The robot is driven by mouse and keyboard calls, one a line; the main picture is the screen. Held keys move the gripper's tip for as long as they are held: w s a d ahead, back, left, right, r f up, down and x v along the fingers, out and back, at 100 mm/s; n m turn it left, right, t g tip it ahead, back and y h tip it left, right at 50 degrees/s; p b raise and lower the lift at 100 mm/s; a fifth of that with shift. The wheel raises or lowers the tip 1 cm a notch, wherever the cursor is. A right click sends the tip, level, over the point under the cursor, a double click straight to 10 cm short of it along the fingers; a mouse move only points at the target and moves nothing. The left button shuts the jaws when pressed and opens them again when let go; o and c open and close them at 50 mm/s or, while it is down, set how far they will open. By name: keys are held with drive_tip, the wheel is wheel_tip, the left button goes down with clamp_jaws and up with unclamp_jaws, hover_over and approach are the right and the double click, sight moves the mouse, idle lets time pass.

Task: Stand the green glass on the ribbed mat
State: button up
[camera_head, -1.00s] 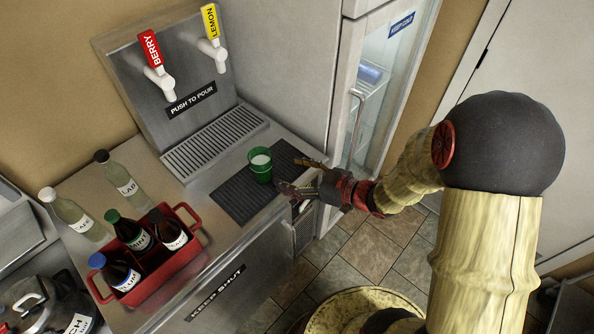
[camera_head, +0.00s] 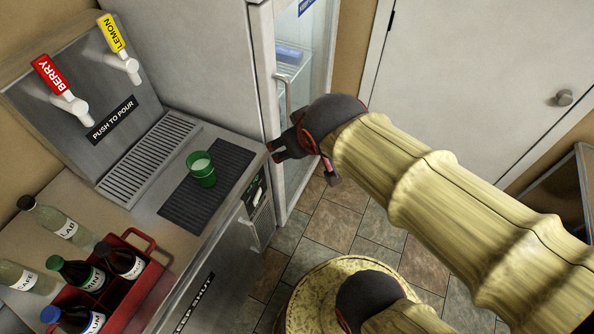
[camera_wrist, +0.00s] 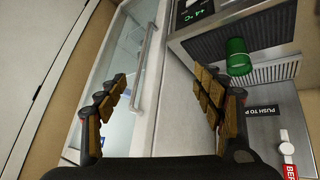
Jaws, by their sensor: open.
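The green glass (camera_head: 201,168) stands upright on the dark ribbed mat (camera_head: 184,211), with its open rim up and a pale inside showing. My gripper (camera_head: 272,151) is raised to the right of the glass, clear of it, in front of the fridge. In the wrist view my gripper (camera_wrist: 158,77) has its two fingers spread wide with nothing between them. The glass (camera_wrist: 238,57) shows there beyond the right finger, apart from it, with the mat (camera_wrist: 206,46) around its base.
A drip grate (camera_head: 150,158) and the tap panel with berry (camera_head: 62,85) and lemon (camera_head: 116,45) taps lie behind the mat. A red bottle caddy (camera_head: 140,285) stands at front left. The fridge door handle (camera_head: 286,95) is close to my gripper.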

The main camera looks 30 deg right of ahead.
drive_tip(key=s+a+g+y, duration=0.1)
drive_tip(key=s+a, duration=0.3)
drive_tip(key=s, duration=0.4)
drive_tip(key=shift+a+r+g+y, duration=0.3)
drive_tip(key=shift+g+y, duration=0.1)
idle(0.5)
